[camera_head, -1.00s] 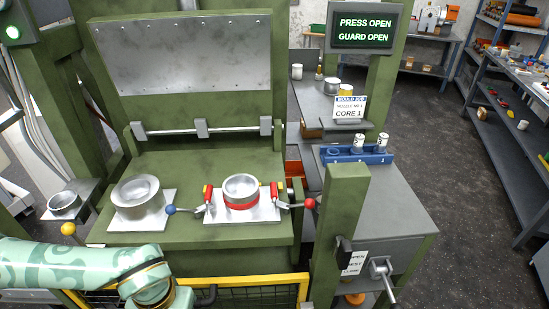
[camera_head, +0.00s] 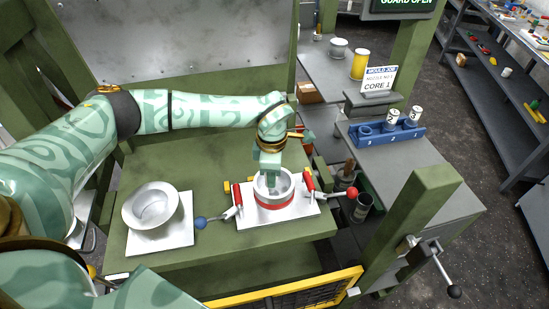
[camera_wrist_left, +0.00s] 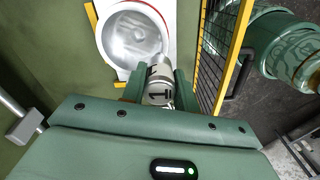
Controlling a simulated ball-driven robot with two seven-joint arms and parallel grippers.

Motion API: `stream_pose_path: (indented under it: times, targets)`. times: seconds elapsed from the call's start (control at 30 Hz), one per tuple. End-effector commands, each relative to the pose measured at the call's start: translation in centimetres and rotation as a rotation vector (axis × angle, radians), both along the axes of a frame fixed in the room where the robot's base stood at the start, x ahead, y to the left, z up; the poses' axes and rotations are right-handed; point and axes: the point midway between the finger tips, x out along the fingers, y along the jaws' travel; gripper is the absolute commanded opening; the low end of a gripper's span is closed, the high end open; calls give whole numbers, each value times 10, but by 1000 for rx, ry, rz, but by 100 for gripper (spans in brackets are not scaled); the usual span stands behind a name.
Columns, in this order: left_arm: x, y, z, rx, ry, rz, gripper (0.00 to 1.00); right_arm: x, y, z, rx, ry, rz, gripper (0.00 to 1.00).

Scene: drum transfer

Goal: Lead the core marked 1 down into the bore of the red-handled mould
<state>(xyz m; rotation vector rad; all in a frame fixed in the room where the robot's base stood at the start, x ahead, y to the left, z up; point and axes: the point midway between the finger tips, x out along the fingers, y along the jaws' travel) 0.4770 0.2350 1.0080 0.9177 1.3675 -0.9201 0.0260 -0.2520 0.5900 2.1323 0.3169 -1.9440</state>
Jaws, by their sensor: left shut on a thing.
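The red-handled mould (camera_head: 276,200) stands on a white plate between two red handles. My left gripper (camera_head: 271,176) is above it, its fingertips overlapping the mould's opening in the head view. In the left wrist view, my left gripper (camera_wrist_left: 160,95) is shut on the core marked 1 (camera_wrist_left: 159,82), with its numeral showing between the fingers. My right gripper is out of view.
A flanged mould (camera_head: 157,205) stands on its own plate to the left. A blue rack (camera_head: 388,136) on the right bench holds cores marked 2 and 3. A yellow-framed guard (camera_head: 285,287) runs along the front. A green post (camera_head: 405,225) stands to the right.

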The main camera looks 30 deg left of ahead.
Motion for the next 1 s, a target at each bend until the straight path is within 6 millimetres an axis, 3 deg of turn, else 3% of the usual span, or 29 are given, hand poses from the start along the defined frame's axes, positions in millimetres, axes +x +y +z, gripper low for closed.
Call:
stream_pose_path:
  times: [0.2,0.4,0.67,1.0]
  targets:
    - [33,11,-3,0,3,709,1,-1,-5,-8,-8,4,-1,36]
    - [44,17,-15,1,3,1096,1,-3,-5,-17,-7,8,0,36]
    - [46,18,-25,0,3,1180,1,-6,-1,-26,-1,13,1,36]
    - [46,18,-64,2,3,1176,1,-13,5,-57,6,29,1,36]
